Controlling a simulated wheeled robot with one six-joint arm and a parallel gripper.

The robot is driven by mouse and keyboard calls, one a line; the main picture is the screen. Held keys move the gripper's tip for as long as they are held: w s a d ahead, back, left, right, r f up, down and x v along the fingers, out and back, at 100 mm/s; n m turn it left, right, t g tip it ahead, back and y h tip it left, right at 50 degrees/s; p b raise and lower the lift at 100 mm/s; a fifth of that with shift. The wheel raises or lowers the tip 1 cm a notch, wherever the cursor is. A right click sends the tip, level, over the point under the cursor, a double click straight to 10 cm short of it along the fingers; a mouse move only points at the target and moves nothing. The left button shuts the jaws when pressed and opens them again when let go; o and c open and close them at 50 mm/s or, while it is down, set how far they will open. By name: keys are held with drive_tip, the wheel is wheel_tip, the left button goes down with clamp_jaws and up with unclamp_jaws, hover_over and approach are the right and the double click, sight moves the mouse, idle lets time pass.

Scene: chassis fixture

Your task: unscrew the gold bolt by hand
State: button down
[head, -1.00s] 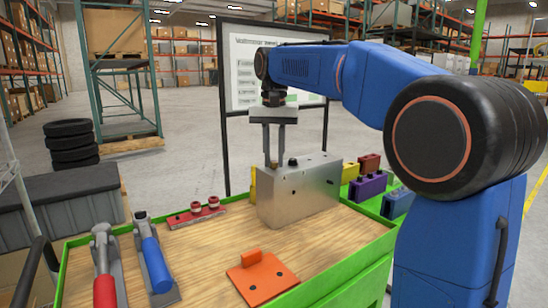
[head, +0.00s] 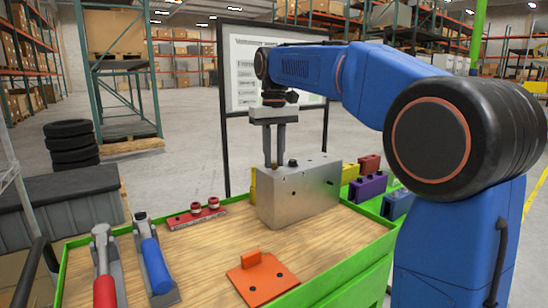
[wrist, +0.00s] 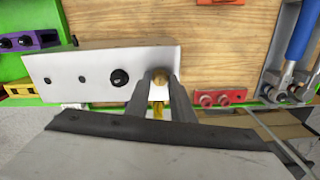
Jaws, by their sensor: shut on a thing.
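The metal chassis block (head: 298,198) stands on the wooden bench top. It also shows from above in the wrist view (wrist: 100,68). The gold bolt (wrist: 158,90) is at one end of the block's top face. My gripper (wrist: 159,76) points down with its two fingers around the bolt head and is shut on it. A black bolt (wrist: 120,77) sits in the top face beside the gold one.
An orange bracket (head: 262,278) lies in front of the block. A red holder (head: 197,216), a blue-handled tool (head: 156,265) and a red-handled tool (head: 105,285) lie to the left. Purple (head: 368,187), blue and yellow blocks stand behind at the right.

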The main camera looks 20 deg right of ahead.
drive_tip(key=n, duration=0.7)
drive_tip(key=shift+r, duration=0.1)
drive_tip(key=n, duration=0.7)
drive_tip(key=shift+r, duration=0.1)
drive_tip(key=c, duration=1.5)
unclamp_jaws()
drive_tip(key=shift+o, duration=0.2)
drive_tip(key=shift+r, duration=1.2)
